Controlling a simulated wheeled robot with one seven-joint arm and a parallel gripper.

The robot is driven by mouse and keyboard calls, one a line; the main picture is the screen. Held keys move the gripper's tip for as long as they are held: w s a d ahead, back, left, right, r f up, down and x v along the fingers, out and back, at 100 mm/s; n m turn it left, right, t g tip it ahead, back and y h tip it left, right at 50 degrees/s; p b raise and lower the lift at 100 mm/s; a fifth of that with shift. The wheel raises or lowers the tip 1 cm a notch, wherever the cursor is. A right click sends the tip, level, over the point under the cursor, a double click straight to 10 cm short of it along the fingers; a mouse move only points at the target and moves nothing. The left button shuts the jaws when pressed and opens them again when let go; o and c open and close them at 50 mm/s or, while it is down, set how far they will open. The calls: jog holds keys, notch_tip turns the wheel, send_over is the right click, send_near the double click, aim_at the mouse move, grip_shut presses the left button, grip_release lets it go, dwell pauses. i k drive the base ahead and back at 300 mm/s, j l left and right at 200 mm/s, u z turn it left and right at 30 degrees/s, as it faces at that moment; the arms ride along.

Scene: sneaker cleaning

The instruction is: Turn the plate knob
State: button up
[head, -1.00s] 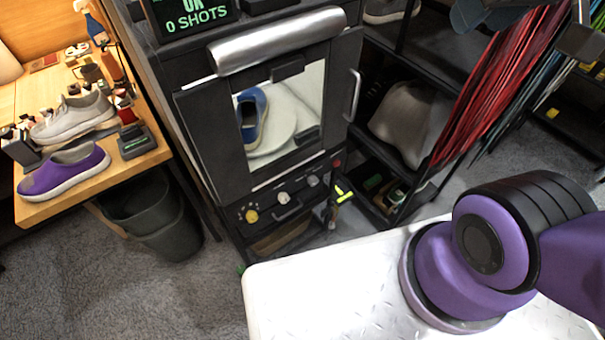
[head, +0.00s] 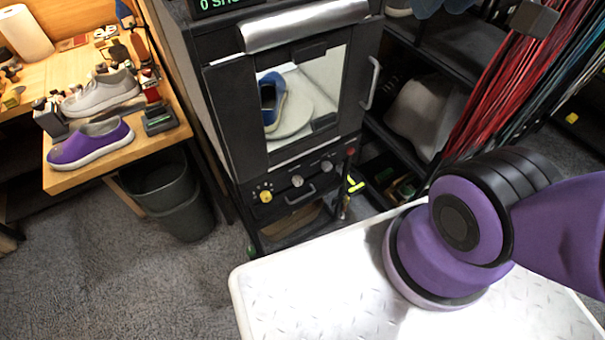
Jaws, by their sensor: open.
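A black cabinet machine (head: 225,130) stands in the middle of the head view. Its lower front panel carries a yellow knob (head: 265,196) with marks around it, a silver knob (head: 297,181) and another small silver knob (head: 327,166). I cannot read which of them is the plate knob. Through the door window, a pale round plate (head: 294,115) shows with a blue shoe (head: 270,102) on it. My purple arm (head: 455,222) is at the right and runs off the edge. My gripper cannot be made out, and nothing is seen touching the knobs.
My white top fills the lower right. A wooden bench (head: 165,146) with a purple shoe (head: 90,144) and a beige shoe (head: 102,93) stands left, above a dark bin (head: 180,205). Shelves (head: 400,140) and red strips (head: 512,75) stand right. Grey carpet (head: 120,265) is free at the lower left.

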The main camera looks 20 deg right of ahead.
aim_at(297, 180)
jog(key=k+l, duration=0.1)
jog(key=l, duration=0.35)
jog(key=k+l, duration=0.1)
jog(key=l, duration=0.85)
jog(key=k, duration=0.05)
